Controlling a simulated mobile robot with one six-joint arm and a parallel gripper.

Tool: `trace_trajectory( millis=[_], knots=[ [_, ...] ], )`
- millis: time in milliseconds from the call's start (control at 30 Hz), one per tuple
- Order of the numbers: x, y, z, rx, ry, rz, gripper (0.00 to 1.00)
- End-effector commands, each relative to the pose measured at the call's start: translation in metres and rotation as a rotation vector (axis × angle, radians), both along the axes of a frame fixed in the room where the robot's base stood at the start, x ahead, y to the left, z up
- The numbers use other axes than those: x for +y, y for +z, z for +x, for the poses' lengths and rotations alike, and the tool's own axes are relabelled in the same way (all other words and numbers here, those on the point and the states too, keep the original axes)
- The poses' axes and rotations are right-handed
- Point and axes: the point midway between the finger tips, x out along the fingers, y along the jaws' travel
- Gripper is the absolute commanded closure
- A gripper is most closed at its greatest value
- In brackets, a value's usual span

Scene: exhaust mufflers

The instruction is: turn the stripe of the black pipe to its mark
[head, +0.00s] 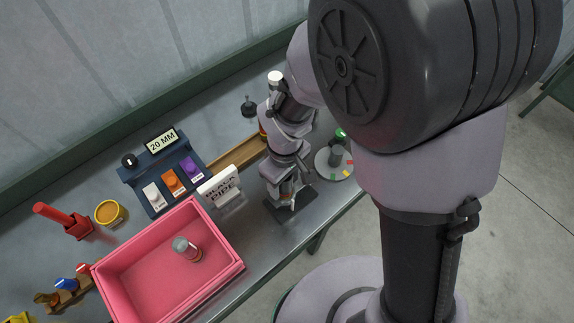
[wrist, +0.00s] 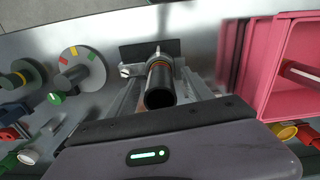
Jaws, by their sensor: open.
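The black pipe (wrist: 159,88) stands in a small clamp stand with a dark base plate (wrist: 150,48). I look down toward its open end in the wrist view, and a copper-coloured ring shows around it. My gripper (wrist: 158,78) is open, with a finger on each side of the pipe. I cannot tell whether they touch it. In the head view my gripper (head: 284,190) is low over the dark base plate (head: 291,208), by the white "BLACK PIPE" sign (head: 219,187), and mostly hides the pipe. I cannot make out its stripe or mark clearly.
A pink bin (head: 120,270) holding a grey-capped part (head: 187,249) stands to the left. A round disc (head: 322,165) with coloured marks stands to the right. A blue rack with a "20 MM" display (head: 161,141) is behind. The bench's front edge is close.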

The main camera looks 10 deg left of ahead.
Motion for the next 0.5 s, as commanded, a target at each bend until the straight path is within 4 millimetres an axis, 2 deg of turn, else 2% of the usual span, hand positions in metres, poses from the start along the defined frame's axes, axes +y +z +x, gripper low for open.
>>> trace_trajectory(
  millis=[200,500],
  knots=[
    [-0.0001,0.0001,0.0001,0.000,0.000,0.000,0.41],
    [0.0000,0.0003,0.0001,0.000,0.000,0.000,1.00]
  ],
)
